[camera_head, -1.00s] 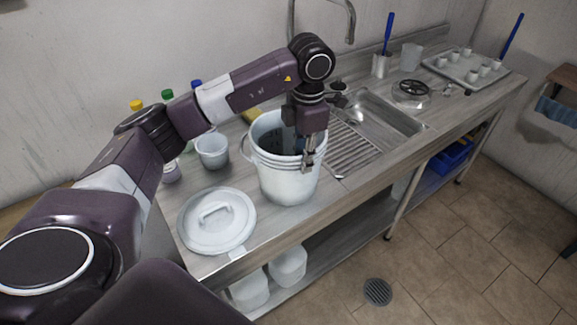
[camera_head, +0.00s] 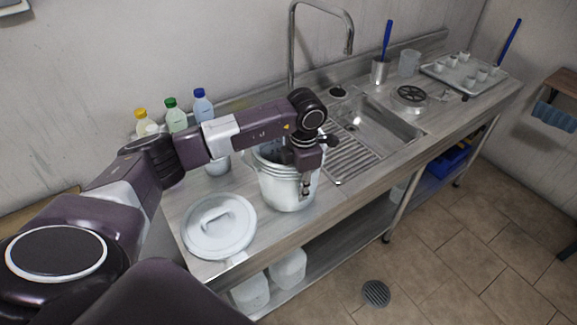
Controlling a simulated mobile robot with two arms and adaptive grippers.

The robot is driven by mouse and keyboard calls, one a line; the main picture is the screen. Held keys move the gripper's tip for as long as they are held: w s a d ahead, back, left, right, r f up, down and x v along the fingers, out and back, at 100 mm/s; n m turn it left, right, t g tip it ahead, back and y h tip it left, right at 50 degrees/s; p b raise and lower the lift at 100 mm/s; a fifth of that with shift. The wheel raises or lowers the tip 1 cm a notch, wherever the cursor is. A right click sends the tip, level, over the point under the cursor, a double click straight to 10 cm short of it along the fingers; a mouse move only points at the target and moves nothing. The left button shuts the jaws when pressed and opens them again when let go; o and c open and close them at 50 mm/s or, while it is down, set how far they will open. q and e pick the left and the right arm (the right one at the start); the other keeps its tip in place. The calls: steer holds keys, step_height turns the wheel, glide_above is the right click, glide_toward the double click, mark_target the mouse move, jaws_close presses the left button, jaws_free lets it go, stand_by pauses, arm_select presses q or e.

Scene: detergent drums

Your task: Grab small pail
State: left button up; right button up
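A white pail (camera_head: 283,191) with a wire handle stands upright and lidless on the steel counter. A smaller pale tub (camera_head: 217,168) sits behind my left arm, which hides most of it. My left gripper (camera_head: 305,190) points down at the front right of the white pail. One finger shows against the pail's outer wall. The wrist hides part of the rim, and any finger inside is hidden, so I cannot tell whether it grips the wall. My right gripper is not in view.
A round white lid (camera_head: 219,226) lies on the counter left of the pail. Several bottles (camera_head: 176,115) stand behind my arm. A sink (camera_head: 377,128) with a tall faucet (camera_head: 291,45) is to the right. A tray (camera_head: 465,73) with small cups is further right.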

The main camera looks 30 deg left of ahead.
arm_select(q)
jaws_close()
steer(key=shift+r, duration=0.15)
